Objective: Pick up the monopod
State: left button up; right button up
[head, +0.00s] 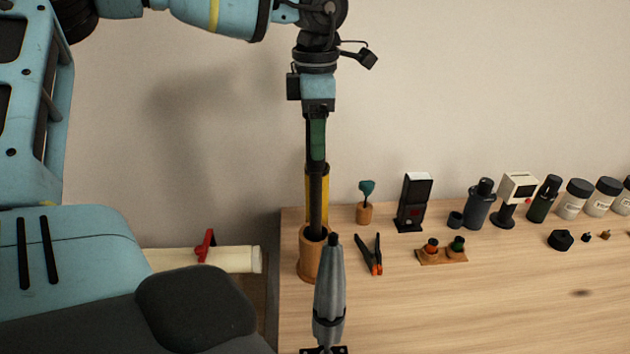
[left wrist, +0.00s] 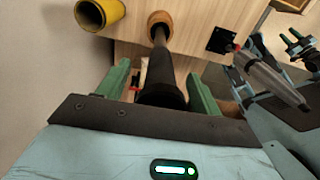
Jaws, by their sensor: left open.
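The monopod (head: 316,203) is a dark pole standing upright in a round wooden holder (head: 308,263) near the table's back left corner. In the left wrist view the monopod (left wrist: 162,72) runs from its thick black upper end down to the holder (left wrist: 160,18). My left gripper (head: 317,135) points straight down over its top. Its two green fingers (left wrist: 160,90) are open, one on each side of the pole, with visible gaps. Dark parts with green at the right edge of the wrist view look like my right gripper (left wrist: 298,45), too small to read.
A yellow tube (head: 325,180) stands just behind the monopod. A grey folded tripod (head: 329,285) stands close in front. A clamp (head: 374,258) and a black device (head: 413,203) are to the right. The front right tabletop (head: 480,315) is mostly clear.

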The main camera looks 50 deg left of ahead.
pick_arm(q)
grip_shut()
dwell(0.4)
jog(key=shift+r, duration=0.15)
